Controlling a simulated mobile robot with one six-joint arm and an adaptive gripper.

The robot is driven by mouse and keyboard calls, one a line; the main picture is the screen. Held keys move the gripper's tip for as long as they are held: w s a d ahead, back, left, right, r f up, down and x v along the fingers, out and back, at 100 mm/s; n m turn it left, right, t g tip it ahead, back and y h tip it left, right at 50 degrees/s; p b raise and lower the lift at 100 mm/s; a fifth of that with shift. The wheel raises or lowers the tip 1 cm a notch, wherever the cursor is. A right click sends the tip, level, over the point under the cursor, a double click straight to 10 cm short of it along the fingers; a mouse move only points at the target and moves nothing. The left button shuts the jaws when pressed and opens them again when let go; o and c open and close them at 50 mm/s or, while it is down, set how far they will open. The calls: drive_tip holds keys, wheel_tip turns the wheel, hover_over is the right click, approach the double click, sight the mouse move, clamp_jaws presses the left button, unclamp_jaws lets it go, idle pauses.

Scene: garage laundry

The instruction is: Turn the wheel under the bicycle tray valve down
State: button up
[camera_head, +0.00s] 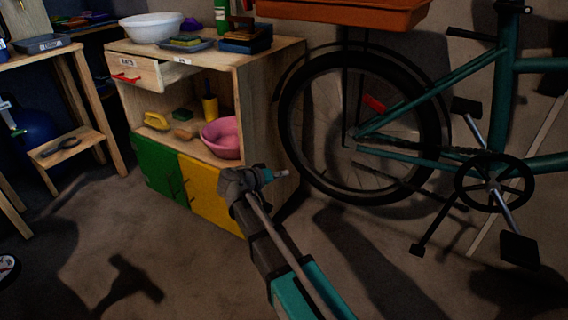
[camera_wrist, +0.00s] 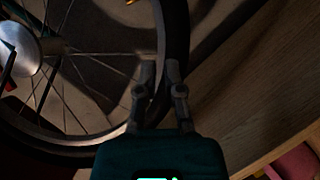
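The bicycle's rear wheel (camera_head: 433,130) stands upright beneath the orange tray (camera_head: 345,14). The wheel also fills the left of the wrist view (camera_wrist: 60,146), with its hub and spokes showing. I cannot make out the valve in either view. A small orange bit at the top edge of the wrist view is too cut off to identify. My gripper (camera_head: 284,174) is left of the tyre in the head view, in front of the cabinet. In the wrist view its fingers (camera_wrist: 161,66) are a narrow gap apart, with nothing visibly held; the dark tyre passes behind them.
The wooden cabinet (camera_head: 272,72) stands close to the left of the wheel, its side also at right in the wrist view. A pink bowl (camera_head: 222,138) sits on its shelf. The pedal (camera_head: 519,250) and crank project at right. The floor in front is clear.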

drive_tip(key=o, duration=0.4)
drive_tip(key=shift+w+a+r+p, duration=0.1)
drive_tip(key=shift+a+r+p, duration=0.05)
drive_tip(key=shift+r+p, duration=0.4)
drive_tip(key=o, duration=0.6)
drive_tip(key=r+m+p, duration=0.2)
drive_tip(key=r, duration=0.1)
drive_tip(key=a+r+t+p, duration=0.1)
drive_tip(key=shift+w+a+r+m, duration=0.1)
drive_tip(key=shift+w+r+m, duration=0.15)
drive_tip(key=shift+m, duration=0.15)
drive_tip(key=shift+o, duration=0.2)
drive_tip(key=m+t+p, duration=0.3)
drive_tip(key=m+p, duration=0.7)
drive_tip(key=p, duration=0.1)
approach(286, 98)
drive_tip(key=v, duration=0.2)
drive_tip(key=shift+w+a+f+h, duration=0.1)
drive_tip(key=shift+f+h, duration=0.3)
drive_tip(key=shift+w, duration=0.1)
drive_tip(key=x, duration=1.3)
drive_tip(key=shift+w+d+r, duration=0.2)
drive_tip(key=shift+w, duration=0.05)
